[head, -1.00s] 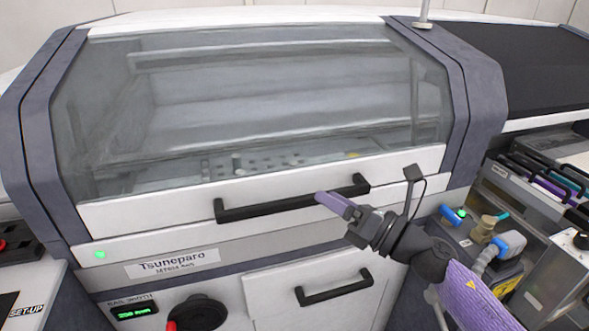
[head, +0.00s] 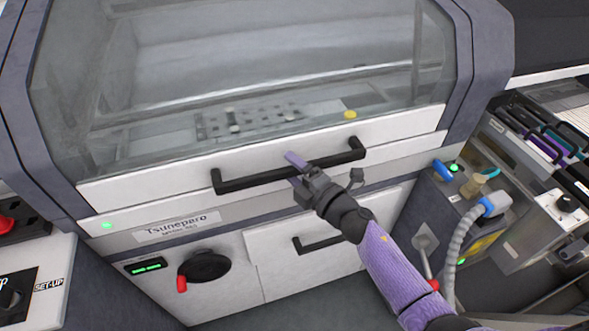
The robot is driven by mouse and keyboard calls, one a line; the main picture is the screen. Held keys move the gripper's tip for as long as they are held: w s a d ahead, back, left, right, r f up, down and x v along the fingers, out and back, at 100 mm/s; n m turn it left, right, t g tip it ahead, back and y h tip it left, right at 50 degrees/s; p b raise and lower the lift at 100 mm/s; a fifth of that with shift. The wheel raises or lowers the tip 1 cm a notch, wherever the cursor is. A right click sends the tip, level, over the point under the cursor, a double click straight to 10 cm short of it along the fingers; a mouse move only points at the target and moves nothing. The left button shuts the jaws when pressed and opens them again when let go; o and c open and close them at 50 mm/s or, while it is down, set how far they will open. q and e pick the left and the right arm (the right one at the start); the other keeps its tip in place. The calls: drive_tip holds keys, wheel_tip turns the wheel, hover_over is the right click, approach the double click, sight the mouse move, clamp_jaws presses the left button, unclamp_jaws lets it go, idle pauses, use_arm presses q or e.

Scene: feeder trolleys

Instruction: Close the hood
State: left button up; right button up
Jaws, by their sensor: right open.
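The machine's hood (head: 120,190) has a large clear window (head: 270,50) and a white lower front edge with a black bar handle (head: 235,184). The white edge lies low, close along the grey front strip labelled Tsuneparo; I cannot tell whether a thin gap is left. My right gripper (head: 292,170) is at the handle, near its middle. Its purple fingers are apart, one above the bar and one below it. I cannot tell whether they touch the bar. My left gripper is not in view.
Below the hood are a black knob with a red tip (head: 203,267) and a lower panel with a black handle (head: 318,243). A feeder trolley (head: 520,185) with hoses stands at right. A set-up control panel (head: 30,285) is at left.

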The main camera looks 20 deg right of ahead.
clamp_jaws()
idle(0.3)
idle(1.1)
